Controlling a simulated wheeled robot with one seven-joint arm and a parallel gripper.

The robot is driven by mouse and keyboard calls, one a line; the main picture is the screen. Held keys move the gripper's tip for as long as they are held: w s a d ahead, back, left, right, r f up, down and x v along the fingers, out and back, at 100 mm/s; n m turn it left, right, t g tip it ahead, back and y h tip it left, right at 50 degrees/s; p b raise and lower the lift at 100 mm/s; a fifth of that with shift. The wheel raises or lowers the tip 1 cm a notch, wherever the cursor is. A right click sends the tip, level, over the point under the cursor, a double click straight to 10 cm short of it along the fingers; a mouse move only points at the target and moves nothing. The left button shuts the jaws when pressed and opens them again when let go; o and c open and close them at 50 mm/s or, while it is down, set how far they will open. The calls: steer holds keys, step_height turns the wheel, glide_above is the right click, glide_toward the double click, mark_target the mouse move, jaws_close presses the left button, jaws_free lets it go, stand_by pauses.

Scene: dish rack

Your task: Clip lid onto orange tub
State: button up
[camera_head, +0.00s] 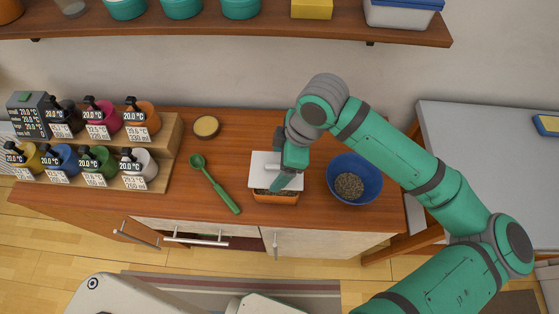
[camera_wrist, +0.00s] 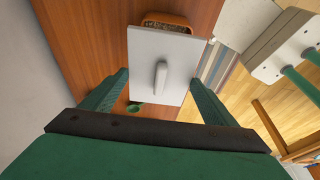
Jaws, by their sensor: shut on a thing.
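The white lid (camera_head: 263,166) is a flat rectangle; in the wrist view the lid (camera_wrist: 148,55) shows a raised bar handle in its middle. The orange tub (camera_head: 270,196) stands near the counter's front edge, mostly hidden under the lid. Its front strip shows past the lid, with brownish contents inside; the tub also shows in the wrist view (camera_wrist: 166,17). The lid is offset toward the wall from the tub. I cannot tell whether they touch.
A blue bowl (camera_head: 373,172) with dark grains stands close to the right. A green spoon (camera_head: 214,185) and a small round dish (camera_head: 206,127) lie to the left. A stepped rack (camera_head: 168,140) of labelled jars stands at far left. A shelf (camera_head: 270,29) hangs above.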

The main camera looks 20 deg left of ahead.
steer(key=shift+s+f, duration=0.1)
steer(key=shift+f, duration=2.25)
steer(key=shift+f, duration=1)
steer(key=o, duration=1)
steer(key=shift+o, duration=0.2)
steer(key=shift+r, duration=3.5)
steer(key=shift+a, duration=0.1)
steer(key=shift+d, duration=0.2)
